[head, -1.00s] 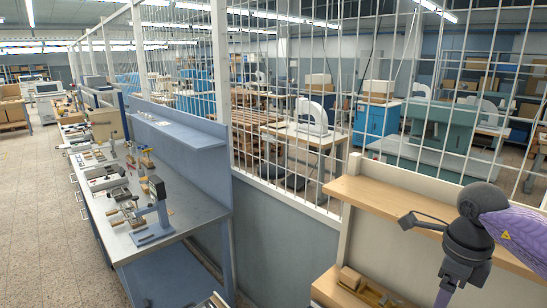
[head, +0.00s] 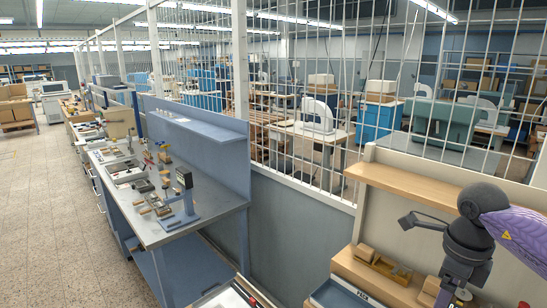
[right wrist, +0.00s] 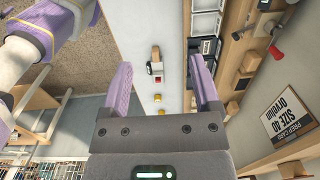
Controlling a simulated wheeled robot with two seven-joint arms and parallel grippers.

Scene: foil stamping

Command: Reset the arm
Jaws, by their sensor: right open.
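My right gripper (right wrist: 160,72) is open in the right wrist view. Its two purple fingers are wide apart, and nothing is held between them. Beyond the fingers is a pale surface with a small wood-and-dark item (right wrist: 155,62) and small yellow pieces (right wrist: 158,98). My right arm stands at the right of the head view, purple and dark grey, in front of a wooden shelf (head: 420,190). Its fingers cannot be made out there. My left gripper is not in view.
A blue-grey workbench (head: 215,212) with a small press (head: 185,195) stands at left. A wooden block (head: 385,265) lies below the shelf. A wire mesh fence (head: 300,100) runs behind. The right wrist view shows a prep card (right wrist: 290,112) and trays (right wrist: 205,25). Floor at far left is clear.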

